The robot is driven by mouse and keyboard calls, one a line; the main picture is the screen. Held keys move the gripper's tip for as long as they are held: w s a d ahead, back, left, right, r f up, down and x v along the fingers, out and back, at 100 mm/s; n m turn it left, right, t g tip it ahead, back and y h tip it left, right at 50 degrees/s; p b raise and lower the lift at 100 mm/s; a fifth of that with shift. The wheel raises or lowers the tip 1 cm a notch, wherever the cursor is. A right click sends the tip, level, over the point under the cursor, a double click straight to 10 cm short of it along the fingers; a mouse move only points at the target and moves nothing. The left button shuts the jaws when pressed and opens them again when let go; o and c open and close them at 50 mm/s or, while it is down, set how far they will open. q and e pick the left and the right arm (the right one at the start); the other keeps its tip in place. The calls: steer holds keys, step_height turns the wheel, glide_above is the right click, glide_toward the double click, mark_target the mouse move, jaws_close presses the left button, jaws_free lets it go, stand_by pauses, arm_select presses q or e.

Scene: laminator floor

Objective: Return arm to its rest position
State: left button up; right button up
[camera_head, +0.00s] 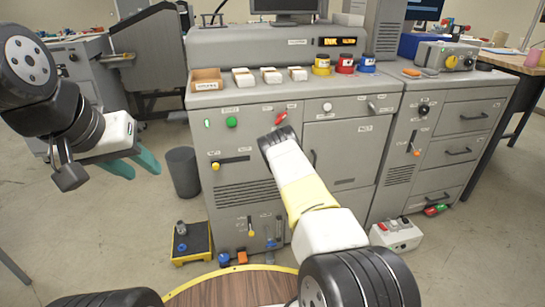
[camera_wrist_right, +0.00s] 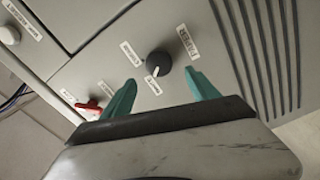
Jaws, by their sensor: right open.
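My right arm (camera_head: 305,190) reaches forward to the front of the grey laminator cabinet (camera_head: 345,150); its gripper is hidden in the head view. In the right wrist view my right gripper (camera_wrist_right: 162,92) is open, its two teal fingers apart. A black knob (camera_wrist_right: 158,62) with a white pointer line shows between and beyond the fingertips, with no clear grip on it; I cannot tell whether they touch. My left gripper (camera_head: 134,166) is open and empty, held over the floor at the left, apart from the cabinet.
A red handle (camera_head: 281,117) sits just above my right arm's end. A yellow-handled lever (camera_head: 230,163) is left of it. A grey bin (camera_head: 184,172) and a yellow-edged tray (camera_head: 191,243) stand on the floor. A white box with buttons (camera_head: 396,234) stands at the right.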

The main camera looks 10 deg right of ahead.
steer(key=shift+s, duration=0.3)
steer(key=w+d+r+m+g+h, duration=0.15)
steer(key=r+m, duration=0.25)
steer(key=r, duration=0.7)
steer(key=d+r+m+g+h, duration=0.2)
steer(key=r+m, duration=0.3)
steer(key=r, duration=0.6)
steer(key=s+a+r+m+g+y, duration=0.1)
steer(key=s+a+r+m+g, duration=0.15)
steer(key=s+r, duration=0.55)
steer(key=s+a+r+m+g+y, duration=0.1)
steer(key=s+a+r+y, duration=0.1)
steer(key=s+a+r, duration=0.5)
steer(key=s+r+m+g+y, duration=0.1)
steer(key=s+r, duration=0.3)
steer(key=s, duration=0.6)
steer(key=s+a+g, duration=0.2)
steer(key=s, duration=1)
steer(key=s+a+g+y, duration=0.1)
steer(key=s+a, duration=0.2)
steer(key=s, duration=0.9)
steer(key=shift+g, duration=0.4)
